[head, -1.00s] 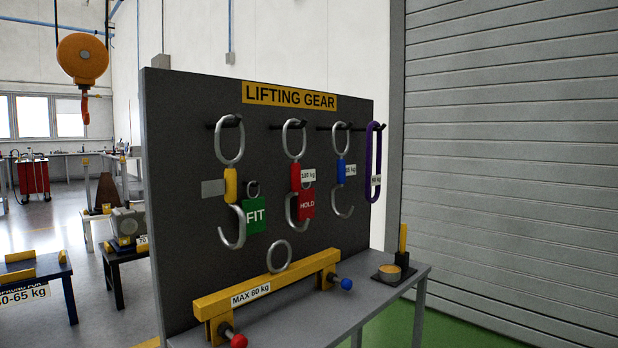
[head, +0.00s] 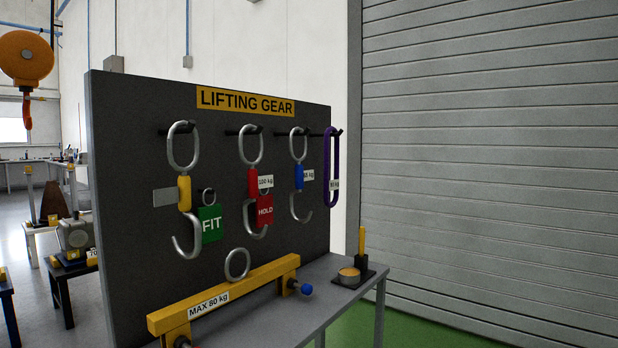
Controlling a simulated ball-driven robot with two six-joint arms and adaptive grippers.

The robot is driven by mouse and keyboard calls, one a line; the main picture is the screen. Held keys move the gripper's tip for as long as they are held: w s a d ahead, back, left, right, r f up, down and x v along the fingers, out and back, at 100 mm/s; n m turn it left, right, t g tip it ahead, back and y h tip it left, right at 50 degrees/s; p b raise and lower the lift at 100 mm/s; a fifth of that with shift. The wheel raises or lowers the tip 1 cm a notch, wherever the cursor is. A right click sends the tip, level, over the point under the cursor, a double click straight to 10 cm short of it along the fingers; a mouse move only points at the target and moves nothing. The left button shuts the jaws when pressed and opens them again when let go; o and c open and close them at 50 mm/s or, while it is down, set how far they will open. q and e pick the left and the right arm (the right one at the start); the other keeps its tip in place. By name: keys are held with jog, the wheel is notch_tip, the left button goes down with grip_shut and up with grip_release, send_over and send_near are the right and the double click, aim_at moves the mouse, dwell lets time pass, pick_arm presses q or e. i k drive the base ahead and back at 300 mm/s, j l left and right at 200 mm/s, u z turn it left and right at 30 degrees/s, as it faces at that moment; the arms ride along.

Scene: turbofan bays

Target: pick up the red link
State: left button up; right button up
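The red link (head: 252,182) hangs from a peg on the dark lifting gear board (head: 130,230), second from the left. It has a silver ring above, a red middle and a silver hook below. A white weight label and a red HOLD tag (head: 265,209) hang at it, and the tag covers part of the hook. Neither of my grippers is in the head view.
A yellow-marked link (head: 184,192) with a green FIT tag hangs left; a blue-marked link (head: 299,177) and purple loop (head: 331,170) hang right. A yellow beam (head: 225,293) lies on the grey bench (head: 335,300) below. A roller shutter stands at right.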

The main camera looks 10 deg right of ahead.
aim_at(255, 183)
jog(key=i+l+z, duration=0.1)
jog(key=i+l, duration=0.65)
